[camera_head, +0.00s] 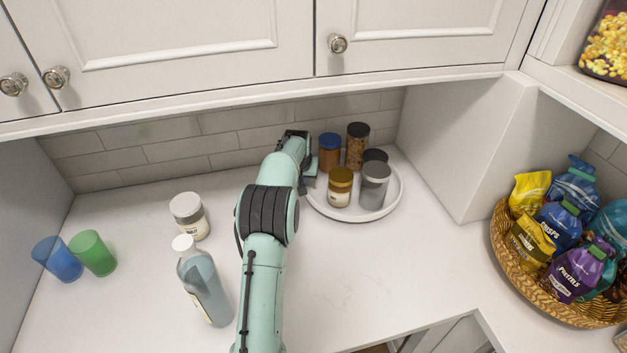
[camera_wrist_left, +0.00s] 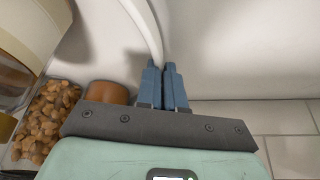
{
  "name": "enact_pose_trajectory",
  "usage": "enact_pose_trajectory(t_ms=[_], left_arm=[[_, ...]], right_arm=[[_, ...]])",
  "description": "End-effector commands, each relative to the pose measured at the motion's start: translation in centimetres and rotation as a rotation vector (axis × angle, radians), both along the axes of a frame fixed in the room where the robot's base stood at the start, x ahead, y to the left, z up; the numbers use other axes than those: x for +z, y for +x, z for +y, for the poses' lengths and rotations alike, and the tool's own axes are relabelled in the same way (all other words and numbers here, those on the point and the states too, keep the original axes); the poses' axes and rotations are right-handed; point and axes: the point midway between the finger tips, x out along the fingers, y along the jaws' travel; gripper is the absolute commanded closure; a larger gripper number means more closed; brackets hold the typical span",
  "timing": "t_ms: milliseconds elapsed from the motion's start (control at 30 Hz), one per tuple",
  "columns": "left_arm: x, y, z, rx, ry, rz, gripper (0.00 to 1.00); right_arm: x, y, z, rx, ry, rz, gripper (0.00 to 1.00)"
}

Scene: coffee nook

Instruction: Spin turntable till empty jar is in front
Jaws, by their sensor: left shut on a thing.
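The white round turntable (camera_head: 391,204) stands at the back right of the counter with several jars on it. A grey-lidded jar with clear grey walls (camera_head: 375,187) looks empty and stands at the front right of it. A gold-lidded jar (camera_head: 340,188) is at front left, a blue-lidded brown jar (camera_head: 329,153) at back left, a tall jar of nuts (camera_head: 357,147) at the back; a dark-lidded jar (camera_head: 375,155) is partly hidden. My left gripper (camera_head: 310,176) is at the turntable's left edge. In the left wrist view its fingers (camera_wrist_left: 165,82) are closed on the white rim (camera_wrist_left: 146,28).
A white-lidded jar (camera_head: 189,215), a bottle (camera_head: 204,284), a blue cup (camera_head: 58,259) and a green cup (camera_head: 92,253) stand on the left. A wicker basket of snack bags (camera_head: 508,252) is at right. Cabinets hang above; the counter right of my arm is clear.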

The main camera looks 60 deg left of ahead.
Motion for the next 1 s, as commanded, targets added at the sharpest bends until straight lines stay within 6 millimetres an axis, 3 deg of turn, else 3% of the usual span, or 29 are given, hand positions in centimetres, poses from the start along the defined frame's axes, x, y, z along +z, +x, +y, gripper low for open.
enact_pose_trajectory(t_ms=[400,967,1000], left_arm=[[-0.4,-0.8,1.5,-0.087,-0.009,0.010,1.00],[-0.4,-0.8,1.7,-0.101,-0.009,0.013,1.00],[-0.4,-0.8,1.7,-0.101,-0.009,0.013,0.79]], right_arm=[[1.3,1.1,0.0,0.000,0.000,-0.012,0.00],[1.3,1.2,0.0,0.000,0.000,-0.013,0.00],[1.3,1.2,0.0,0.000,0.000,-0.013,0.00]])
